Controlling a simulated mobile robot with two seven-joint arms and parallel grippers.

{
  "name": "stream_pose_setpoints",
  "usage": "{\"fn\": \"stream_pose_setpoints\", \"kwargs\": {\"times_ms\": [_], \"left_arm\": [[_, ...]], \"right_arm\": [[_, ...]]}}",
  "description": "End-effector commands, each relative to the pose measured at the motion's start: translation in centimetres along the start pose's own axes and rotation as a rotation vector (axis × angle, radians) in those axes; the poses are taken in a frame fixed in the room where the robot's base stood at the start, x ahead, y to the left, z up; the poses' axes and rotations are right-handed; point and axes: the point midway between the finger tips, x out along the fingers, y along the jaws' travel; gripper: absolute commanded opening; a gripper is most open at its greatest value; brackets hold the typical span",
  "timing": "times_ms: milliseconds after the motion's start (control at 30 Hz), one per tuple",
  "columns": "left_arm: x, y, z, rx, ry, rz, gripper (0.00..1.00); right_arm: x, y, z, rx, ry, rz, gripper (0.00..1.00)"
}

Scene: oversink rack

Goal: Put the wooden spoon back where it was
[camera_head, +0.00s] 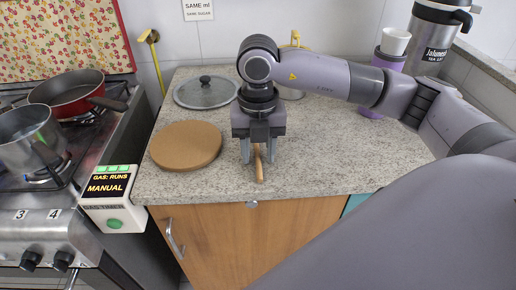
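The wooden spoon (259,171) shows as a short, narrow light-brown piece at the front of the speckled counter (320,160), pointing toward the front edge. Its far part is hidden behind my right gripper (258,160). The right gripper points down, with its two grey fingers apart, one on each side of the spoon. I see a gap between the spoon and the fingers. I cannot tell whether the spoon touches the counter. My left gripper is not in view.
A round wooden board (186,146) and a glass lid (206,92) lie left of the gripper. A red pan (66,91) and a steel pot (27,137) sit on the stove. A white cup (395,41) and steel flask (433,38) stand back right. The counter's right part is mostly clear.

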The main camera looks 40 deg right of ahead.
Motion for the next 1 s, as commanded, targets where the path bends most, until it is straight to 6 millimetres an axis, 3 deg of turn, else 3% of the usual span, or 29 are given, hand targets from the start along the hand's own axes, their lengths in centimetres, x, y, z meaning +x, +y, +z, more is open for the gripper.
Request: {"fn": "stream_pose_setpoints", "kwargs": {"times_ms": [267,700,1000], "left_arm": [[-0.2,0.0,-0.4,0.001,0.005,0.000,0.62],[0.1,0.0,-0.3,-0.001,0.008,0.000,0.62],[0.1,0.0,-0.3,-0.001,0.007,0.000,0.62]], "right_arm": [[-0.1,0.0,0.0,0.000,-0.001,0.001,0.41],[-6.5,0.0,-0.1,0.000,-0.002,0.002,0.41],[-7.1,0.0,-0.2,0.000,0.000,0.000,0.41]]}}
